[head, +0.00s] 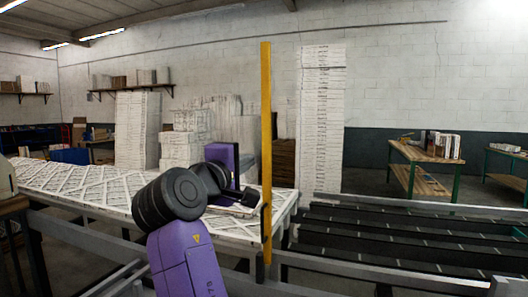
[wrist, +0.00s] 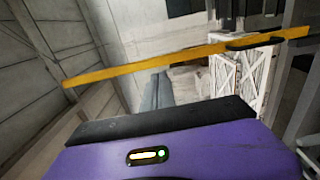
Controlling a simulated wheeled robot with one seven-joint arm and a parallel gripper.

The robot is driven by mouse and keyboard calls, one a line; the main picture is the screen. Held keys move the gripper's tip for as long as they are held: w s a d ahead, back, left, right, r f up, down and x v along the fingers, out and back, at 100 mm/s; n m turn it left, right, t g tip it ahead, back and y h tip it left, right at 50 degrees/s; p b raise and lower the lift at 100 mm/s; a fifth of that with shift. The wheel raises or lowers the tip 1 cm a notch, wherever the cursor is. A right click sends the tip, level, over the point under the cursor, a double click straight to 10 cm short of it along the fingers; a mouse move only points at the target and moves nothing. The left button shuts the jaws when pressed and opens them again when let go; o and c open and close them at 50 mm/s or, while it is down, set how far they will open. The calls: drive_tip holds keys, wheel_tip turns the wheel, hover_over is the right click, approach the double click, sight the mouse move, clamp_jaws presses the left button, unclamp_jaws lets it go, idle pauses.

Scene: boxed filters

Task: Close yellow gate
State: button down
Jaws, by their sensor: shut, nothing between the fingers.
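The yellow gate (head: 266,140) is a long, narrow bar that stands upright in the head view, at the near right end of the conveyor. It also crosses the wrist view (wrist: 180,60) as a slanted bar, beyond my gripper's purple body. A dark handle-like part (wrist: 255,42) sits near one end of the bar. My gripper (head: 246,197) is just left of the gate's lower half in the head view and looks shut and empty. Its fingertips are small and dark there, and I cannot tell whether they touch the bar.
A conveyor (head: 90,188) with white lattice-faced filters runs to the left. Dark roller lanes with grey rails (head: 400,240) lie to the right. Tall stacks of white boxes (head: 322,120) stand behind, and a wooden workbench (head: 425,153) stands at the back right.

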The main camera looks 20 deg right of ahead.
sight(268, 149)
drive_tip(key=p+x, duration=0.2)
drive_tip(key=x, duration=0.8)
drive_tip(key=shift+w+d+r, duration=0.1)
drive_tip(key=shift+w+d, duration=0.35)
drive_tip(key=shift+w, duration=0.2)
